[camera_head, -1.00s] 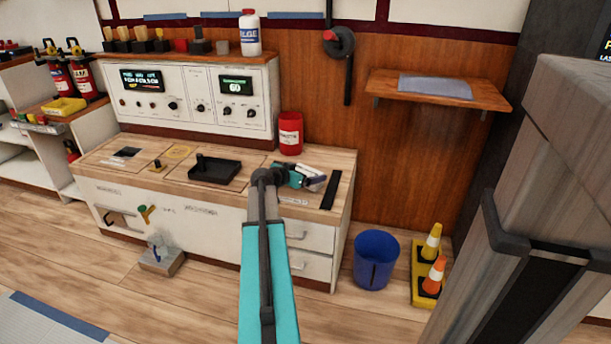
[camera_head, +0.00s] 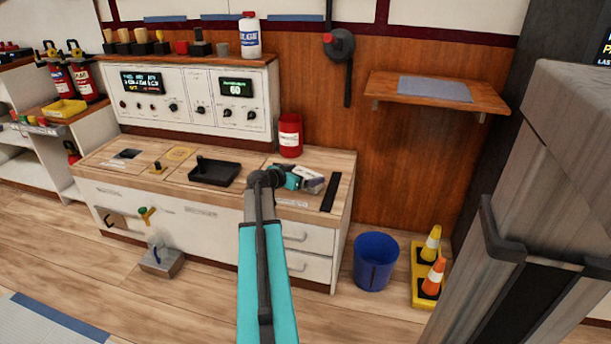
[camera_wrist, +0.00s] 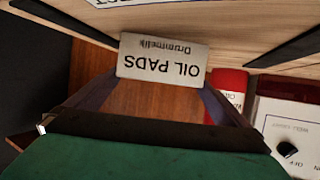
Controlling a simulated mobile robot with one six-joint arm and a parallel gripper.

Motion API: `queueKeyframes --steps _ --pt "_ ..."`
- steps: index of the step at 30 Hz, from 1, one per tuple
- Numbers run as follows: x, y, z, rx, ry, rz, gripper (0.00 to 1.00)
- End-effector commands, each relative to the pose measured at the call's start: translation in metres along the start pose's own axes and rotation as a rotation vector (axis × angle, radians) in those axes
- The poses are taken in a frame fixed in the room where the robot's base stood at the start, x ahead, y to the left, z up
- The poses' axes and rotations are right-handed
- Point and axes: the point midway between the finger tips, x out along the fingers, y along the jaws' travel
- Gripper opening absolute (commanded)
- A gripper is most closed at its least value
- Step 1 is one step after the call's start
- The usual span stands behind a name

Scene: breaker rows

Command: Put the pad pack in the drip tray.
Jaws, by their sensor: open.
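The pad pack (camera_wrist: 163,58) is a pale block printed "OIL PADS", upside down in the wrist view. It stands between the two spread fingers of my gripper (camera_wrist: 160,88), near their tips. I cannot tell whether either finger touches it. In the head view my gripper (camera_head: 293,179) is low over the right part of the bench, with the pale pack (camera_head: 311,181) at its right end, partly hidden. The drip tray (camera_head: 226,174) is a shallow black tray on the bench, left of my gripper. It looks empty apart from a dark upright piece at its left back.
A red canister (camera_head: 290,135) stands at the bench back, close behind my gripper. A control panel (camera_head: 196,101) rises behind the tray. A black strip (camera_head: 330,192) lies right of the pack. A blue bucket (camera_head: 377,261) and cones (camera_head: 432,265) stand on the floor.

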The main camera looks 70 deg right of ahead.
Motion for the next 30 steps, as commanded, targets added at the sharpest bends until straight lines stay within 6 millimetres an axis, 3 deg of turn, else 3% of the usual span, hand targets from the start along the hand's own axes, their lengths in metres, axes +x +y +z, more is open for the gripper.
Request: queueKeyframes --steps 18,30 --pt "-0.090 0.001 -0.001 0.000 0.000 -0.001 1.00" --pt "-0.104 0.000 0.000 0.001 0.000 0.001 1.00"
